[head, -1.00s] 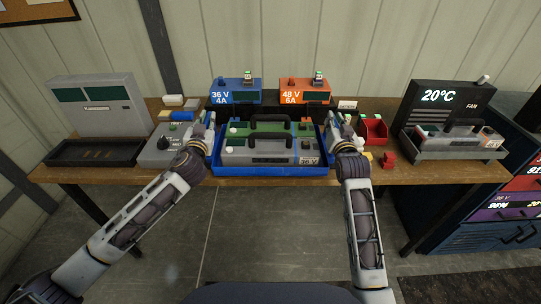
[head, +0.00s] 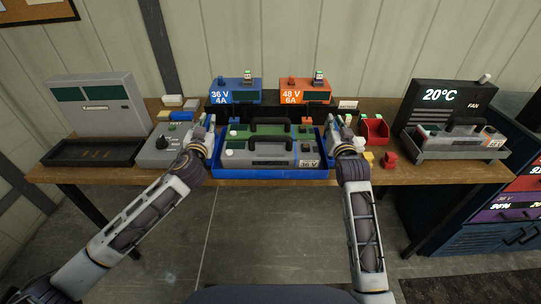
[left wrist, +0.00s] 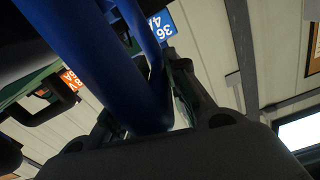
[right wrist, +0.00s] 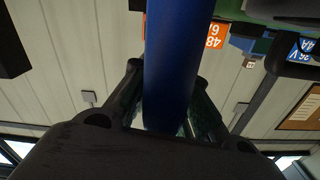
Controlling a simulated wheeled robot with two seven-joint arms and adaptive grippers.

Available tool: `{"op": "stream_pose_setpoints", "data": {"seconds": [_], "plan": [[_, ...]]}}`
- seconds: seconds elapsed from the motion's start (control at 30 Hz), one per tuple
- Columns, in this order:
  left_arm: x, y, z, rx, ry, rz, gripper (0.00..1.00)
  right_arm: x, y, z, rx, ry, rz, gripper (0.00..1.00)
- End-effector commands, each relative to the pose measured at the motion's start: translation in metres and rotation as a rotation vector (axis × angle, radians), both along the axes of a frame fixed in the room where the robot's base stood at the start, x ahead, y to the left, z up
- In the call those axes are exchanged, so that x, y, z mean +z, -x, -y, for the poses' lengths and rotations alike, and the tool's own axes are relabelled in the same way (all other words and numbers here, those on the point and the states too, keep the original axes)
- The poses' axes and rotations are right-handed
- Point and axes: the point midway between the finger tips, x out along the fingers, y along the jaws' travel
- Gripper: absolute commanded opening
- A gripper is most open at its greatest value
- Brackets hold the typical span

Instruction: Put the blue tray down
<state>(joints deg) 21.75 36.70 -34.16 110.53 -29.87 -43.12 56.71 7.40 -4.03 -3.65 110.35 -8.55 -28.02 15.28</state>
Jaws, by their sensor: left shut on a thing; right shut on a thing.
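The blue tray (head: 270,175) is at the front middle of the workbench, level to the eye, with two battery packs in it. One pack is green-topped (head: 300,131) at the back; the grey one (head: 262,155) is in front, and both have black handles. My left gripper (head: 209,132) is shut on the tray's left side, and my right gripper (head: 332,131) on its right side. The wrist views show the blue rim between the fingers, on the left (left wrist: 110,75) and on the right (right wrist: 172,60). I cannot tell whether the tray's underside touches the bench.
A blue 36 V charger (head: 236,92) and an orange 48 V charger (head: 305,92) stand behind the tray. A grey test box (head: 160,148) is close on the left. A red bin (head: 375,130) and small red part (head: 389,159) are close on the right. The wooden bench (head: 415,174) ends just in front.

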Motion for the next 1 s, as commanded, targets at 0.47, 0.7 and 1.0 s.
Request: {"op": "stream_pose_setpoints", "data": {"seconds": [0.47, 0.7, 1.0], "plan": [[0.004, 0.001, 0.004, -0.010, 0.003, 0.020, 0.00, 0.005, 0.000, -0.002, 0.003, -0.002, 0.024, 0.00], [-0.005, 0.001, 0.003, -0.008, 0.002, 0.004, 0.38, -0.006, 0.000, -0.002, 0.003, -0.002, 0.003, 0.38], [-0.005, 0.000, 0.001, -0.003, 0.001, 0.004, 0.38, -0.006, 0.000, -0.001, 0.001, 0.000, 0.001, 0.38]]}}
